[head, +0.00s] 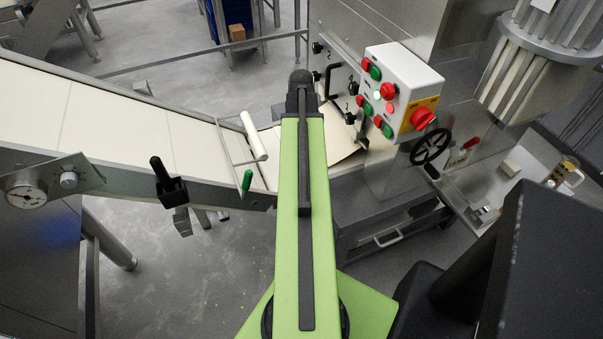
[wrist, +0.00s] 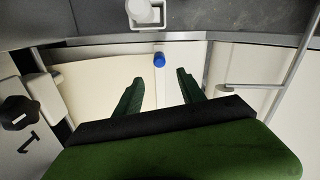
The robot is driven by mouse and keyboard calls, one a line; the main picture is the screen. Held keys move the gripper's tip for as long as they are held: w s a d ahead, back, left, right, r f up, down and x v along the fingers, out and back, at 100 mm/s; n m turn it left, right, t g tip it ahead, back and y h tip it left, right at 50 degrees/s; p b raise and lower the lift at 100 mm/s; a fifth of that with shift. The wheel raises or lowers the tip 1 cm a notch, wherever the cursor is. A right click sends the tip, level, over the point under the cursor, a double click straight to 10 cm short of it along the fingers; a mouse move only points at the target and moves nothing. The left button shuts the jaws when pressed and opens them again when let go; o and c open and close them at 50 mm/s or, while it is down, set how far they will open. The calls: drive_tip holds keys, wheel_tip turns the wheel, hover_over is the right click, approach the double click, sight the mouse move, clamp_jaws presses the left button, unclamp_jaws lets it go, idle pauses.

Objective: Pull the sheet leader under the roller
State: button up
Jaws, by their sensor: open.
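The cream pasta sheet (head: 95,115) lies along the sloping conveyor at left. Its end (head: 343,139) shows right of my arm, near the machine's panel. The white roller (head: 253,136) sits in a thin metal frame across the conveyor's low end, with a green handle (head: 247,181) at its near side. In the wrist view, my gripper (wrist: 160,88) is open and empty above the cream sheet (wrist: 95,80). A small blue piece (wrist: 159,60) lies just beyond the fingertips, apart from them. In the head view my arm hides the gripper and part of the sheet.
The machine's panel has a white button box (head: 397,90) and a black handwheel (head: 431,145). A black knob (wrist: 18,112) stands close left in the wrist view. A pale block (wrist: 145,12) sits beyond the sheet. A black clamp handle (head: 166,178) is on the conveyor's near side.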

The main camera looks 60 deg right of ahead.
wheel_tip(320, 180, down, 11)
drive_tip(key=b, duration=0.9)
drive_tip(key=shift+f+b, duration=0.2)
drive_tip(key=shift+b, duration=0.2)
drive_tip(key=shift+r, duration=0.1)
clamp_jaws()
